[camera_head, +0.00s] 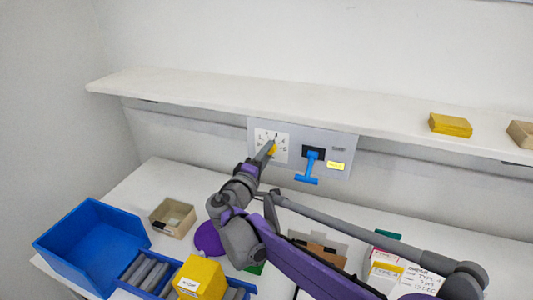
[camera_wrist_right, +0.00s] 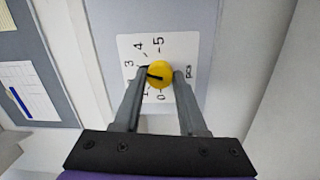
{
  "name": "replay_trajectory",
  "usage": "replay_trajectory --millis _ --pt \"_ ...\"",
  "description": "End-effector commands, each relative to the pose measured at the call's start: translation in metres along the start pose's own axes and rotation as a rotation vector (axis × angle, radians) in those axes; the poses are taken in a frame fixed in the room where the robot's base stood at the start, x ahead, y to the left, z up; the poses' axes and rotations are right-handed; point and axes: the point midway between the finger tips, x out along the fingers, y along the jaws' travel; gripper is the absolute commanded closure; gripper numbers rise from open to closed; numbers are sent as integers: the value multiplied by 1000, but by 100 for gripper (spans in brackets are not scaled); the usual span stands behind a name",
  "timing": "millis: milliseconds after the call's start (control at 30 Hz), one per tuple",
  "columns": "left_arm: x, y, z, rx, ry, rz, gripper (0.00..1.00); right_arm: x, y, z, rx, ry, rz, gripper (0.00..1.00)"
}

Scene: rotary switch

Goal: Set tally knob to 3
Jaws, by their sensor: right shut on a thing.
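The tally knob is a round yellow knob (camera_wrist_right: 158,74) on a white dial plate (camera_wrist_right: 126,42) marked with numbers. Its dark pointer line points left and slightly up in the wrist view, toward the side between 1 and 3; the finger there hides the exact mark. The 3, 4 and 5 show above it and 0 below. My right gripper (camera_wrist_right: 161,75) is shut on the knob, one finger on each side. In the head view, my right gripper (camera_head: 269,149) covers part of the dial plate (camera_head: 281,147). My left gripper is not in view.
A blue T-shaped handle (camera_head: 309,170) and a yellow label (camera_head: 336,166) are on the same grey panel (camera_head: 342,144), right of the dial. A white shelf (camera_head: 200,92) runs just above. Blue bins (camera_head: 75,235), a cardboard box (camera_head: 172,217) and cards stand on the table below.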

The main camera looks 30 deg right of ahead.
Motion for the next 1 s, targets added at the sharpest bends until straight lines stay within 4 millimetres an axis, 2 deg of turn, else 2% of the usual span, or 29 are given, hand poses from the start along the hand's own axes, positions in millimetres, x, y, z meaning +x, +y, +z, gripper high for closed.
replay_trajectory --millis 467,500,667,1000 --pt "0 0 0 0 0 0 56 0 0 0 -19 1 1 100" --pt "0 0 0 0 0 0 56 0 0 0 -19 1 1 57" --pt "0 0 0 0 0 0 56 0 0 0 -19 1 1 29" --pt "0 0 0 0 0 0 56 -3 0 0 -19 2 1 29"
